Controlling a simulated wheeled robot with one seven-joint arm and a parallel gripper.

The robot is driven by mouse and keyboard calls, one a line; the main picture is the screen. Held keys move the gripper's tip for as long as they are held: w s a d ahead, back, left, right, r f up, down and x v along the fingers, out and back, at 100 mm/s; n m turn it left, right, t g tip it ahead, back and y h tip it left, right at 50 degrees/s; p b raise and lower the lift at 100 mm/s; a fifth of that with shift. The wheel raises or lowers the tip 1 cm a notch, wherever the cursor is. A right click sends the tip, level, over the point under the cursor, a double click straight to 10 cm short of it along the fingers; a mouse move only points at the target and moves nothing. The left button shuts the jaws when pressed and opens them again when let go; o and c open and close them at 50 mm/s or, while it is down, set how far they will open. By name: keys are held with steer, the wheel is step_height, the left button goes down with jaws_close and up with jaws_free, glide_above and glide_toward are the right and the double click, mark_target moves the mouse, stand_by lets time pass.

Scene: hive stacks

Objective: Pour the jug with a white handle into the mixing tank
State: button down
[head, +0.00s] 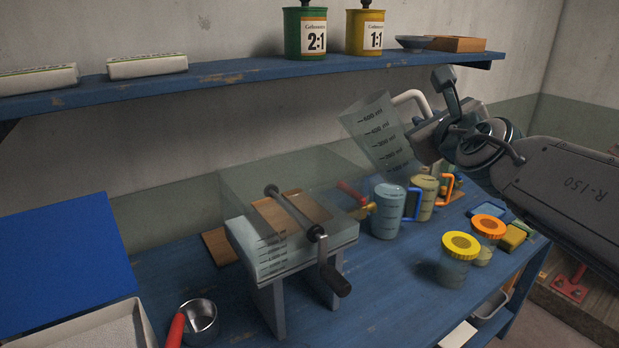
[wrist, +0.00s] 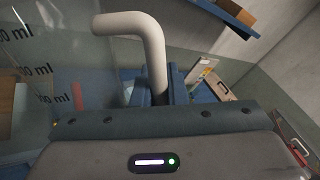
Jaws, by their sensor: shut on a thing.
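The clear measuring jug (head: 378,130) with a white handle (head: 408,97) hangs in the air, its mouth tilted to the upper left in the head view. My gripper (head: 424,122) is shut on the white handle, which also shows in the wrist view (wrist: 155,50) beside the jug's clear wall (wrist: 45,70). I cannot tell what liquid is in the jug. The clear mixing tank (head: 270,260), with volume marks and a crank (head: 322,250), stands on a stand below and left of the jug. The jug is apart from the tank.
A blue-handled jug (head: 387,212) and an orange-handled jug (head: 423,196) stand right of the tank. Yellow-lidded (head: 454,268) and orange-lidded (head: 488,228) jars are nearer. A red-handled pot (head: 200,318) sits front left. A blue shelf (head: 230,72) runs above.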

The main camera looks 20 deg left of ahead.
steer(key=d+f+m+t+b, duration=0.1)
steer(key=d+f+m+b, duration=0.15)
steer(key=f+b, duration=0.65)
steer(key=d+f+m+b, duration=0.1)
steer(key=f+m+b, duration=0.35)
steer(key=b, duration=0.85)
steer(key=shift+n, duration=0.4)
steer(key=r+p, duration=0.2)
steer(key=r, duration=0.1)
steer(key=r+p, duration=0.3)
steer(key=shift+w+a, duration=0.15)
steer(key=shift+w, duration=0.05)
